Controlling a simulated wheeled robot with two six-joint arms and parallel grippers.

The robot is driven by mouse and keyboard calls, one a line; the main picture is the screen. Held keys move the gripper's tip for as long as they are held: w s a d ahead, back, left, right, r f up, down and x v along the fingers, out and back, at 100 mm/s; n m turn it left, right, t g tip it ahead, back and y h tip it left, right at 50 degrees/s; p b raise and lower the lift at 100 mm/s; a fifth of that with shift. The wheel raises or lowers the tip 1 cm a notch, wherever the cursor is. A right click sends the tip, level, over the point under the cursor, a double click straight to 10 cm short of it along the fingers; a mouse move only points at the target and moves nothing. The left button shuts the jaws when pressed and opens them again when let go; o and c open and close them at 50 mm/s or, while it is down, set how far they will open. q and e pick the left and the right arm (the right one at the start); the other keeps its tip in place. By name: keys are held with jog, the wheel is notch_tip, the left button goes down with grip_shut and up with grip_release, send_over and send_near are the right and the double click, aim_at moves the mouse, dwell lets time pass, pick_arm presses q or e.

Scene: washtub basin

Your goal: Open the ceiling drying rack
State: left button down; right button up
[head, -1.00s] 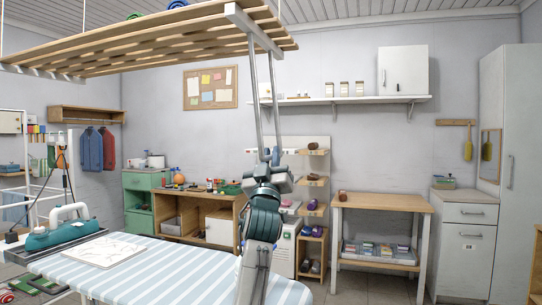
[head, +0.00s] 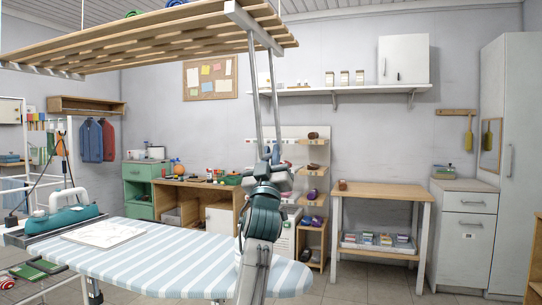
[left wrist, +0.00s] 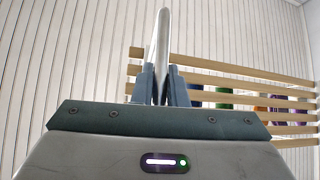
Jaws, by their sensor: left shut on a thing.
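The ceiling drying rack (head: 150,42) is a wide frame of wooden slats with a pale metal end bar (head: 254,27), overhead at the upper left of the head view. Two thin metal rods (head: 255,95) run from its end bar down to my left gripper (head: 270,158). My left gripper is below the end bar, pointing up, shut on the lower end of these rods. In the left wrist view a pale bar (left wrist: 162,45) rises from between the fingers, with rack slats (left wrist: 235,68) behind it. The exact grip is partly hidden by the fingers. My right gripper is not in view.
A striped ironing board (head: 190,258) with a teal iron-like appliance (head: 65,217) stands low at the left, close to my arm. A wooden table (head: 378,192), white cabinet (head: 463,240) and wall shelf (head: 345,91) are farther right. Floor between is clear.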

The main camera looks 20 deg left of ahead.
pick_arm(q)
jog(key=shift+f, duration=0.1)
jog(key=c, duration=1.5)
grip_release()
jog(key=shift+o, duration=0.2)
jog(key=v, duration=1)
jog(key=shift+s+f, duration=0.25)
jog(key=shift+s, duration=0.05)
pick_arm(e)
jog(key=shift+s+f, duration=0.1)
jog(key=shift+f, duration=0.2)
pick_arm(q)
jog(key=shift+d, duration=0.1)
